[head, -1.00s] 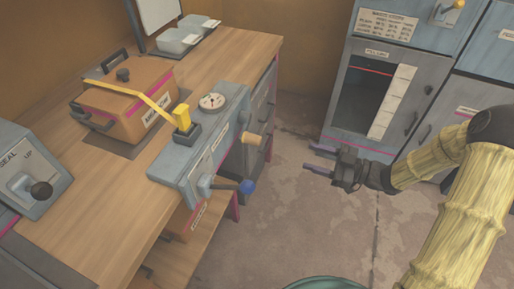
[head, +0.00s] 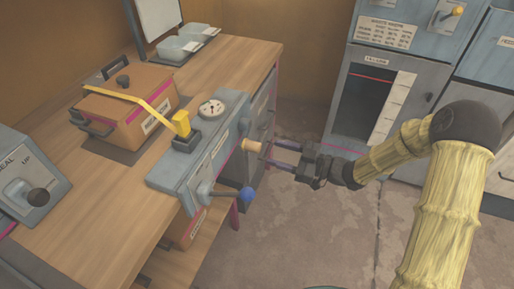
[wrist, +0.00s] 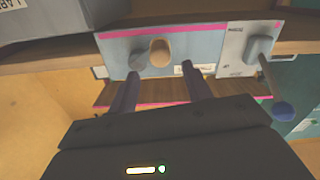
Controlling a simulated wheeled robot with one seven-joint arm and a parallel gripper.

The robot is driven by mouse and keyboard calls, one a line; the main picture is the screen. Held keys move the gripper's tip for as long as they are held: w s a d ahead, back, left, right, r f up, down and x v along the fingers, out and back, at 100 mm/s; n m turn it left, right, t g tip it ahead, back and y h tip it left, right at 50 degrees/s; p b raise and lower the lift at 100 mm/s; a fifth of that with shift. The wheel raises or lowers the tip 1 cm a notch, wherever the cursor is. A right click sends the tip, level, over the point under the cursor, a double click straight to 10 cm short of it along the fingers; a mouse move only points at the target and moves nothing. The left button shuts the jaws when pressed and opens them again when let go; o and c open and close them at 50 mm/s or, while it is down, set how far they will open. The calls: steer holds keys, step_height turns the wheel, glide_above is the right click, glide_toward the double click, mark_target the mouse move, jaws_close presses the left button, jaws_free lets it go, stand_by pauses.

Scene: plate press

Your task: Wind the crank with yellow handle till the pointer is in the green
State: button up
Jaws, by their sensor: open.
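The crank with the yellow handle (head: 252,145) is on the front face of the blue-grey press box (head: 180,180); its pale yellow peg points outward. In the wrist view the peg (wrist: 160,52) lies beyond and between my fingertips, beside a grey hub. My gripper (head: 269,150) is open, its two fingers spread at the outer end of the peg; contact cannot be told. In the wrist view my gripper (wrist: 160,70) has nothing clasped. The round dial (head: 211,108) is on top of the box; its pointer is too small to read.
A second crank with a blue ball (head: 247,194) sticks out near the peg, below it in the head view. Open floor (head: 310,220) lies right of the bench.

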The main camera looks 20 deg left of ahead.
mark_target(257, 147)
steer(key=a, duration=0.7)
steer(key=shift+s+a+b, duration=0.1)
steer(key=shift+s+b, duration=0.1)
steer(key=shift+b, duration=0.1)
jaws_close()
